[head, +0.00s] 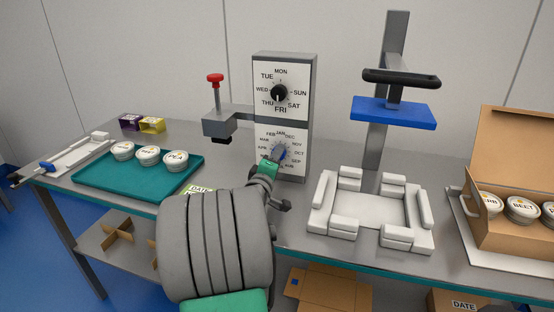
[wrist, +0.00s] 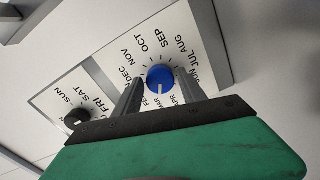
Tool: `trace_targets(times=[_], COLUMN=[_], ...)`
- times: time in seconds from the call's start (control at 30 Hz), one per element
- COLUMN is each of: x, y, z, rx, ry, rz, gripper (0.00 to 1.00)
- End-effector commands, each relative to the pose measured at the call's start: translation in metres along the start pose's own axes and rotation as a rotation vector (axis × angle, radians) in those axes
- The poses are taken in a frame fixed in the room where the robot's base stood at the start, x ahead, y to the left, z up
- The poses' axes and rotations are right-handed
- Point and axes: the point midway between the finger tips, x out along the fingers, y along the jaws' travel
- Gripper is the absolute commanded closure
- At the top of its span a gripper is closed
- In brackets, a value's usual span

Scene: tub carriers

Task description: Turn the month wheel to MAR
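The month wheel is a blue knob (wrist: 160,78) on a white dial plate ringed with month names; it also shows in the head view (head: 279,152), partly behind my gripper. In the wrist view its white pointer mark faces the bottom of the picture, about between FEB and MAR and close to MAR. JAN is hidden by a finger. My gripper (wrist: 160,92) is open, with one finger on each side of the blue knob. A gap shows at the left finger; whether the right one touches is unclear.
A black weekday knob (head: 279,92) sits above the month wheel on the grey post. A stamp arm with a red knob (head: 215,80) juts left. A teal tray (head: 125,178) with tubs stands left, a white fixture (head: 370,212) right, and a cardboard box (head: 515,140) far right.

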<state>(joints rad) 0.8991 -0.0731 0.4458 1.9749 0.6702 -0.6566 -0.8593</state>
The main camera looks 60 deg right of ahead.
Motion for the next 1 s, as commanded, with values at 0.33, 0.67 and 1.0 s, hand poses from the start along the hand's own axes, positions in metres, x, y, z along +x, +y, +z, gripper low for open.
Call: trace_targets(times=[0.33,0.67,1.0], x=[0.0,-0.051,-0.079], y=[0.0,-0.001,0.0], z=[0.0,-0.002,0.001], rx=[0.0,0.002,0.001], ry=[-0.001,0.005,-0.001], rz=[0.0,0.0,0.0], gripper=[0.4,0.4,0.4])
